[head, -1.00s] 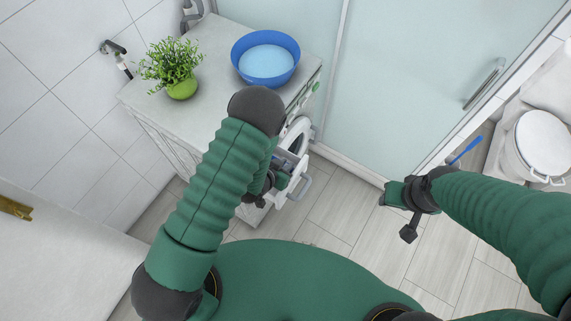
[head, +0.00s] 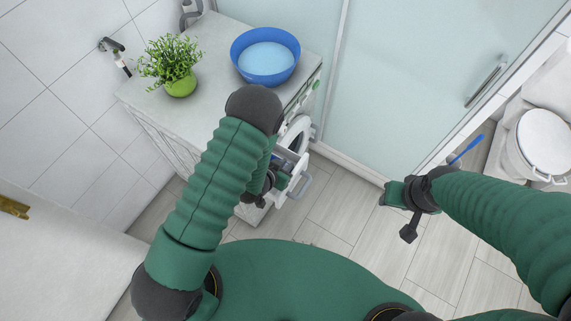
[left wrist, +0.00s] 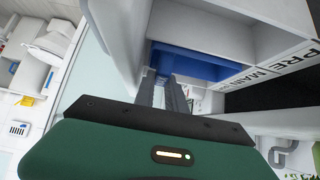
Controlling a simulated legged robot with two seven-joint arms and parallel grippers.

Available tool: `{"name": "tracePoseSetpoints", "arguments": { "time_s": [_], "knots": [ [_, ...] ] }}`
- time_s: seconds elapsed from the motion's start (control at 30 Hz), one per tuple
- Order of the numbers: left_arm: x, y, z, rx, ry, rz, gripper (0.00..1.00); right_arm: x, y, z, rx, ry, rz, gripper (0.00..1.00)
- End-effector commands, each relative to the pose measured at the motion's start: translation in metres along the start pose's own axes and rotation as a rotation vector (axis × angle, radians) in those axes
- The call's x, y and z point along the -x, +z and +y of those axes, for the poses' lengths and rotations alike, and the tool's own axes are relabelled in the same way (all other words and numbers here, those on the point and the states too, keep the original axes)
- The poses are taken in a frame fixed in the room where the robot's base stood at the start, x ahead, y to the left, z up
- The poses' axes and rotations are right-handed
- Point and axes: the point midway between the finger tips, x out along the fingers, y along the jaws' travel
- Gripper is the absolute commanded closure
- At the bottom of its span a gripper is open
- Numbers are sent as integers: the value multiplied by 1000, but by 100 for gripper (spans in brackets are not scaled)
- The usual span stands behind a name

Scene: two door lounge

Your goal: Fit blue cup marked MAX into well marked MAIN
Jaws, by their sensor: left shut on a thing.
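The blue cup (left wrist: 200,63) shows in the left wrist view, inside or just over the well beside the MAIN lettering (left wrist: 250,76) on the open drawer's white rim. I cannot tell how deep it sits, and no MAX mark is readable. My left gripper (left wrist: 172,95) is shut on the cup, its fingers at the cup's near side. In the head view my left gripper (head: 266,186) is at the drawer (head: 297,178), mostly hidden by my arm. My right gripper (head: 397,205) is off to the right above the floor, away from the drawer; its jaws are unclear.
An empty well (left wrist: 215,25) lies beside the cup, with PRE lettering on the rim. The round washer door (head: 298,133) is near the drawer. A blue basin (head: 265,58) and a potted plant (head: 178,75) stand on the counter (head: 215,35). The floor below my right gripper is clear.

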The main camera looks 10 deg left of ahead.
Motion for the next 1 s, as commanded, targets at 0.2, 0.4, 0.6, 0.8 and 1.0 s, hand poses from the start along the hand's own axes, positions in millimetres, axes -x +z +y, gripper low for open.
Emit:
{"name": "tracePoseSetpoints", "arguments": {
  "time_s": [0.2, 0.4, 0.6, 0.8, 1.0],
  "knots": [
    [-5, 5, 0, 0, 0, 0, 100, -6, 1, 0, 0, 0, 0, 59],
    [-8, 8, 0, 1, 0, 0, 100, -10, 2, 0, 0, 0, 0, 59],
    [-11, 12, 0, 1, 0, 0, 100, -14, 3, 0, 0, 0, 0, 59],
    [-10, 11, 0, 0, 0, 0, 61, -13, 3, 0, 0, 0, 0, 59],
    [-10, 11, 0, 0, 1, 0, 59, -13, 3, 0, 0, 0, 0, 59]
  ]
}}
